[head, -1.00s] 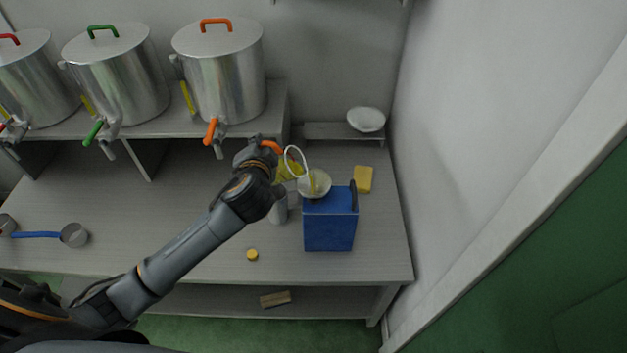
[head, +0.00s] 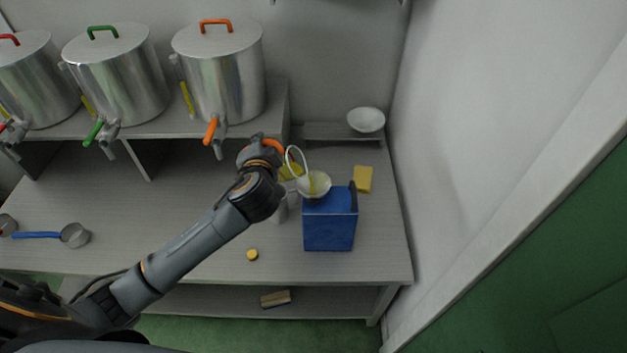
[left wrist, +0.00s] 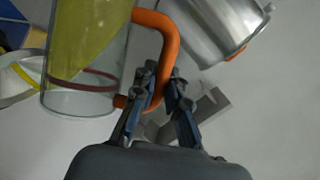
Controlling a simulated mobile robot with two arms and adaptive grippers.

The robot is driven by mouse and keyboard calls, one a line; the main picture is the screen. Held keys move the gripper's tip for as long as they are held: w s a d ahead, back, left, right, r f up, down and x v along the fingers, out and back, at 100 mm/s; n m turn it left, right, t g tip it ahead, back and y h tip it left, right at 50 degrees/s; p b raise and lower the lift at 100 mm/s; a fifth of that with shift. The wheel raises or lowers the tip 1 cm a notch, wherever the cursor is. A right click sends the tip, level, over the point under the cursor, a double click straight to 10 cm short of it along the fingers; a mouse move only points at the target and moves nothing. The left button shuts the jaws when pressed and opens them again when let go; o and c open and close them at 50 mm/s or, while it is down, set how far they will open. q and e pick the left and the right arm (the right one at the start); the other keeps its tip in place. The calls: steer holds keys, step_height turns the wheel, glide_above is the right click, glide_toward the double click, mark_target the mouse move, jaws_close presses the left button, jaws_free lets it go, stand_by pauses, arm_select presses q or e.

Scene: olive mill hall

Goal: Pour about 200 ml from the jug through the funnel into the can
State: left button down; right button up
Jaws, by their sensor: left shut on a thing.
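The clear jug (head: 291,171) has a white rim, an orange handle and yellow-green liquid. It is tilted with its mouth over the white funnel (head: 318,186). My left gripper (head: 266,146) is shut on the jug's handle; the left wrist view shows the fingers (left wrist: 160,98) around it beside the jug (left wrist: 85,50). A yellow streak shows at the funnel, also in the left wrist view (left wrist: 14,88). The funnel sits at the top of the blue can (head: 329,226), hiding its opening. The liquid level inside the can is hidden. My right gripper is not in view.
A grey cylindrical vessel (head: 280,214) stands left of the can, partly behind my arm. A yellow sponge (head: 363,179) lies behind the can, and a yellow cap (head: 252,255) lies in front. Steel tanks (head: 222,85) stand at the back left. The bench front is mostly clear.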

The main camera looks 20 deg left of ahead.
arm_select(q)
steer(key=shift+d+r, duration=0.1)
steer(key=shift+r, duration=0.15)
stand_by(0.6)
steer(key=shift+s+a+f+n+h+p, duration=0.1)
steer(key=shift+a+f+n+h+p, duration=0.2)
steer(key=shift+a+f+n+h, duration=0.35)
steer(key=shift+a+f+n+h+b, duration=0.15)
steer(key=shift+a+f+n+h, duration=0.15)
steer(key=shift+f, duration=0.2)
steer(key=shift+a+f+n+h+b, duration=0.1)
steer(key=shift+a+f+n+b, duration=0.1)
steer(key=shift+f+n, duration=0.2)
steer(key=a+f+n+h, duration=0.4)
steer(key=a+f+n, duration=0.1)
steer(key=a, duration=0.1)
steer(key=shift+s+f+t, duration=0.15)
steer(key=shift+s+t, duration=0.15)
steer(key=shift+s, duration=0.05)
steer(key=shift+d, duration=0.1)
